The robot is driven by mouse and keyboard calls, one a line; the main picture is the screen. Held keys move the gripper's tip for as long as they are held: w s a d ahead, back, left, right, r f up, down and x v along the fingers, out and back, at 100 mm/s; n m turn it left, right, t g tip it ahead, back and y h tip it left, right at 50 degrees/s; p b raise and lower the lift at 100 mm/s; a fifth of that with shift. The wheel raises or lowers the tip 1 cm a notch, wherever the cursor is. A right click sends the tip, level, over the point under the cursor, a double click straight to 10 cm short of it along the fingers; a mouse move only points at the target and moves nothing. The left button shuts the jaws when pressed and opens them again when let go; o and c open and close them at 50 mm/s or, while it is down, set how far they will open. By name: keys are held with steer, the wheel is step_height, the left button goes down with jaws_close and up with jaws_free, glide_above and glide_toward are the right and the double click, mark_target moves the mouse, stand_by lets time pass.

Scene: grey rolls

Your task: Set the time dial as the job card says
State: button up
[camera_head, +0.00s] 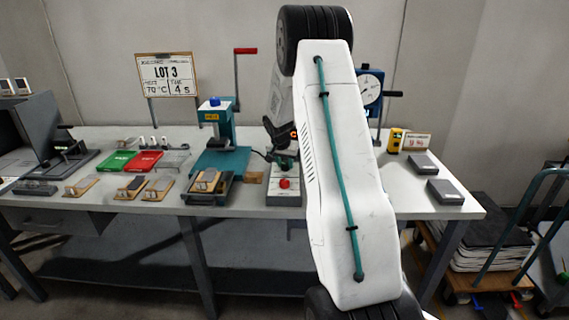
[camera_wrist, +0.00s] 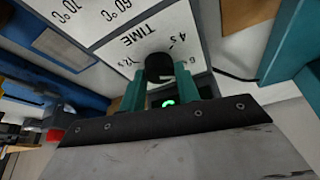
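The job card (camera_head: 167,77) on a stand at the back left reads LOT 3, 70 °C and TIME 4 s. In the wrist view the time dial (camera_wrist: 159,68) is a black knob on a white panel (camera_wrist: 115,22) marked TIME, seen upside down. A 4 s mark lies just beyond the knob, with other marks beside it. I cannot make out the knob's pointer. My gripper (camera_wrist: 159,78) has its teal fingers on both sides of the knob, with the knob filling the gap between them. A small green lit display shows between the fingers. In the head view my arm hides the dial.
A teal press (camera_head: 216,130) stands left of my arm, and a control box with a red button (camera_head: 284,184) sits at the table's front edge. A blue gauge stand (camera_head: 371,90) is behind my arm. Grey blocks (camera_head: 445,192) lie on the right.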

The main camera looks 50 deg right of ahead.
steer(key=shift+n, duration=0.4)
steer(key=n, duration=0.2)
steer(key=n+t+y, duration=0.1)
steer(key=n, duration=0.1)
steer(key=shift+s+d+n+t, duration=0.1)
steer(key=shift+s+n+t, duration=0.1)
steer(key=shift+n+t, duration=0.1)
steer(key=n+y, duration=0.1)
steer(key=n, duration=0.2)
steer(key=n+t+y, duration=0.1)
steer(key=n, duration=0.2)
steer(key=shift+d+n+y, duration=0.15)
steer(key=shift+n+y, duration=0.15)
steer(key=o, duration=1)
